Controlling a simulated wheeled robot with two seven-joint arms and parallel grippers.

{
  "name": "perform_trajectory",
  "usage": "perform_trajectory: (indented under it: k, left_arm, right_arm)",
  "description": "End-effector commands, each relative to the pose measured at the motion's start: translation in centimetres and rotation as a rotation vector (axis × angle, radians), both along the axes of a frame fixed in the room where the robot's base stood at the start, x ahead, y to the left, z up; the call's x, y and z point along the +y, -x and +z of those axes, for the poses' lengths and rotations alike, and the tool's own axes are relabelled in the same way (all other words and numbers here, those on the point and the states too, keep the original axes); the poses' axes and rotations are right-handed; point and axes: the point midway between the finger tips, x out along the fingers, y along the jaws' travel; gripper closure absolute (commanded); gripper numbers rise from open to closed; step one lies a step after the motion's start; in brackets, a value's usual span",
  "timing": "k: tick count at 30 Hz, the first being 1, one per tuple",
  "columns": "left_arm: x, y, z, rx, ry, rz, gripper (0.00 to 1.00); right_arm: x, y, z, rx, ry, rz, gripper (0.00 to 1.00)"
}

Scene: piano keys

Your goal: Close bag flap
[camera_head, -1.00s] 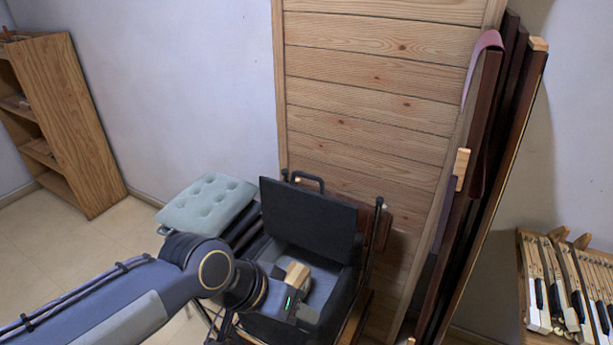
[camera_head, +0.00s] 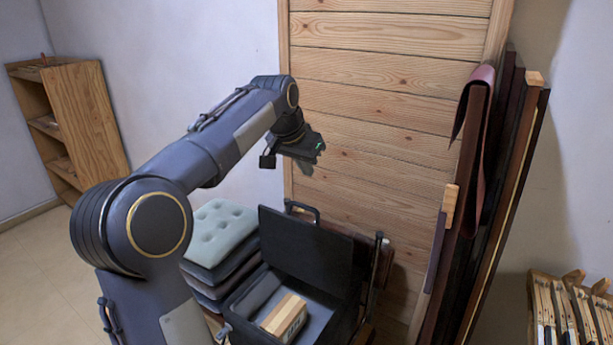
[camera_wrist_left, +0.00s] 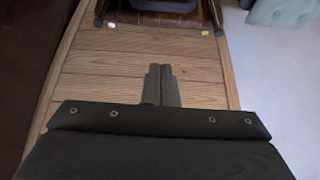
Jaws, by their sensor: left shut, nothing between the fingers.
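The black bag (camera_head: 238,317) stands open at the lower middle of the head view. Its stiff flap (camera_head: 303,251) is raised upright on the far side, with a handle (camera_head: 301,208) behind its top edge. My left gripper (camera_head: 306,169) is above the flap, in front of the plank panel, apart from the bag. Its fingers are together and empty in the left wrist view (camera_wrist_left: 161,84). I cannot make out the bag clearly in the wrist view. My right gripper is not in view.
A tan box (camera_head: 284,316) lies inside the bag. Stacked cushions (camera_head: 218,236) stand left of it. A plank panel (camera_head: 385,105) rises behind, with dark boards (camera_head: 500,190) leaning at right. A wooden shelf (camera_head: 90,125) and piano keys (camera_head: 575,310) are farther off.

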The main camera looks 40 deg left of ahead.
Motion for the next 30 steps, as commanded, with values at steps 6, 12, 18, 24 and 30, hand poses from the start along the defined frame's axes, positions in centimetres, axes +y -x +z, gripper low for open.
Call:
perform_trajectory:
  k: [6, 12, 18, 24, 30]
  left_arm:
    - [0.2, -2.2, -4.2, 0.005, 0.003, 0.0, 1.0]
    - [0.4, -3.8, -7.5, 0.002, 0.001, 0.002, 1.0]
    - [0.1, -0.8, -7.7, -0.001, 0.001, 0.002, 1.0]
    - [0.0, 0.0, -7.8, -0.002, 0.001, 0.0, 1.0]
    - [0.0, 0.0, -7.8, -0.001, 0.001, 0.0, 1.0]
  right_arm:
    - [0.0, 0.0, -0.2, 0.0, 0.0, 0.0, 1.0]
    - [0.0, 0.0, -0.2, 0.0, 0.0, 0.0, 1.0]
    - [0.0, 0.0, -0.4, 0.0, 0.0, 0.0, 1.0]
    - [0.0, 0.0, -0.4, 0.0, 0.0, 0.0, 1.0]
    - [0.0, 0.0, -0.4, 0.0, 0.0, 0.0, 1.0]
